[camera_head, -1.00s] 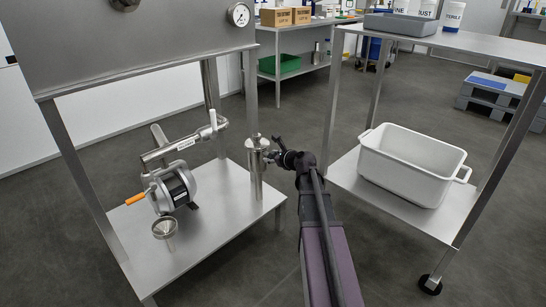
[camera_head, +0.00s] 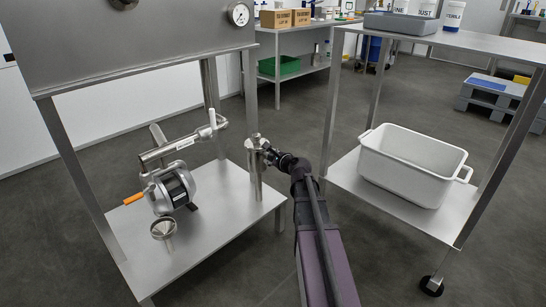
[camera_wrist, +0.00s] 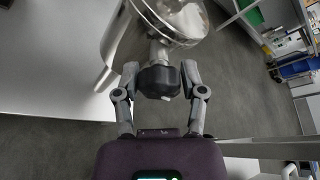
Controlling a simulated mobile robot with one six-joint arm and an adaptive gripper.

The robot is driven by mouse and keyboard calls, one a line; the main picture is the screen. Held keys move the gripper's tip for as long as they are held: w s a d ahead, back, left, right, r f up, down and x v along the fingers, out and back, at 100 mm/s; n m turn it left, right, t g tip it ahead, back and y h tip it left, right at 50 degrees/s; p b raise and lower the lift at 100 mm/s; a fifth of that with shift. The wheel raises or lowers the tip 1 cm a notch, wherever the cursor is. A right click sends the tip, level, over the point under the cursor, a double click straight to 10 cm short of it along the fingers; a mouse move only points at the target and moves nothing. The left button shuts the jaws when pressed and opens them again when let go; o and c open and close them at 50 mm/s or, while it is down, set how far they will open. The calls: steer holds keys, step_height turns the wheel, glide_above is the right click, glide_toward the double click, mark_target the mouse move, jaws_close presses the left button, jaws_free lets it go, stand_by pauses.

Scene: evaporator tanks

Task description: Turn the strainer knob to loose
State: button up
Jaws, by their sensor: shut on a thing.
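The strainer is an upright steel cylinder (camera_head: 255,168) on the right edge of the low steel shelf in the head view. In the wrist view its shiny round body (camera_wrist: 178,18) fills the top. Its black knob (camera_wrist: 158,82) sticks out on a short metal stem toward my gripper (camera_wrist: 159,77). The two grey fingers stand on either side of the knob, and my gripper is shut on it. In the head view my gripper (camera_head: 277,159) reaches the strainer from the right, and the knob is hard to make out there.
A steel tank (camera_head: 130,40) hangs above. A white tub (camera_head: 410,165) sits on a rack to the right. Open floor lies between shelf and rack.

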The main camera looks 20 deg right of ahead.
steer(key=o, duration=1.1)
steer(key=shift+w+d, duration=0.15)
steer(key=shift+o, duration=0.2)
steer(key=shift+s, duration=0.2)
